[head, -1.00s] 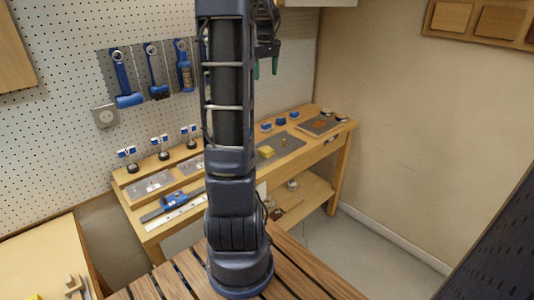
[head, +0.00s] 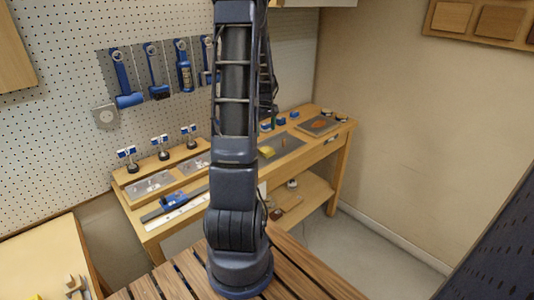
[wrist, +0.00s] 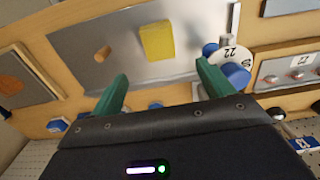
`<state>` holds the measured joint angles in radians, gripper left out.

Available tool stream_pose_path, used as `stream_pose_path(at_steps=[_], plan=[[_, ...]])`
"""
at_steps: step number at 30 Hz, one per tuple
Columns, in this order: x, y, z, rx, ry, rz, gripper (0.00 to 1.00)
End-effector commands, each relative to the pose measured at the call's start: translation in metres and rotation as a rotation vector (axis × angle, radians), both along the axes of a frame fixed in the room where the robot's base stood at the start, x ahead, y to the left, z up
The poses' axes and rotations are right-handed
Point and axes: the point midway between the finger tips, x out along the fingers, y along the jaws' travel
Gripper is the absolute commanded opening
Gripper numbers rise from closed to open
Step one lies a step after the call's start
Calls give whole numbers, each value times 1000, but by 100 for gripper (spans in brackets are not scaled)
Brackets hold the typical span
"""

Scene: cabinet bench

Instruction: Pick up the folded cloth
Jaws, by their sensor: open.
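The folded cloth seems to be the small yellow block-like piece (head: 267,152), lying on a grey mat (head: 290,148) on the wooden bench. It also shows at the upper middle of the wrist view (wrist: 157,41), on the grey plate. In the wrist view my gripper (wrist: 162,80) has its two green fingers spread with nothing between them. The cloth lies beyond the fingertips, in line with the gap between them, and is not touched. In the head view my gripper is mostly hidden behind my arm.
A small orange-brown peg (wrist: 103,53) stands beside the cloth on the mat. A white disc marked 22 (wrist: 222,54) and a blue knob (wrist: 235,75) are near the right finger. Tools hang on the pegboard.

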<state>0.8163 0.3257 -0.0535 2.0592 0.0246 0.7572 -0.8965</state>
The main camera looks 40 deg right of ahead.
Motion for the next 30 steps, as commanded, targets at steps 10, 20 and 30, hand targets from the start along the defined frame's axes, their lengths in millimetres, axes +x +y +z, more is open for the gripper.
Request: stream_pose_path(at_steps=[10,20,30], plan=[[0,0,-45,1,1,0,80],[1,0,-64,2,2,1,80],[3,-2,-103,1,1,0,80]])
